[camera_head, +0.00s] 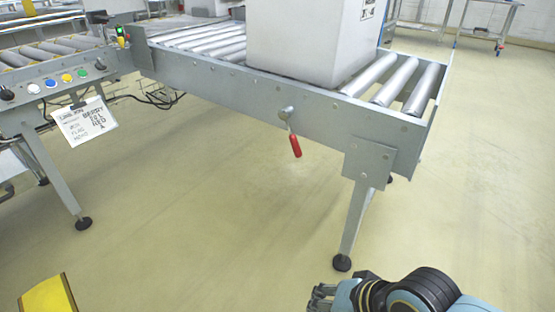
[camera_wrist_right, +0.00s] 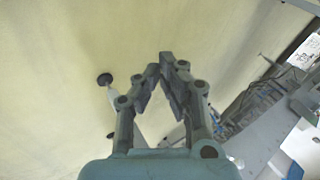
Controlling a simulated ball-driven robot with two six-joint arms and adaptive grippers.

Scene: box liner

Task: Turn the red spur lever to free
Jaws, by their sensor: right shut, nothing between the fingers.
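The red spur lever (camera_head: 295,146) hangs from a round grey pivot (camera_head: 286,113) on the side rail of the roller conveyor (camera_head: 240,84). Its red grip points down, tilted slightly to the right at the bottom. My right gripper (camera_head: 318,296) is at the bottom edge of the head view, well below and apart from the lever. In the right wrist view its two fingers (camera_wrist_right: 168,62) come together at the tips, with nothing between them. The lever cannot be made out in the wrist view. My left gripper is not in view.
A large pale box (camera_head: 305,45) sits on the conveyor rollers above the lever. A conveyor leg (camera_head: 352,225) stands right of the lever. A button panel (camera_head: 55,88) and a hanging paper sign (camera_head: 84,122) are at left. The floor below the lever is clear.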

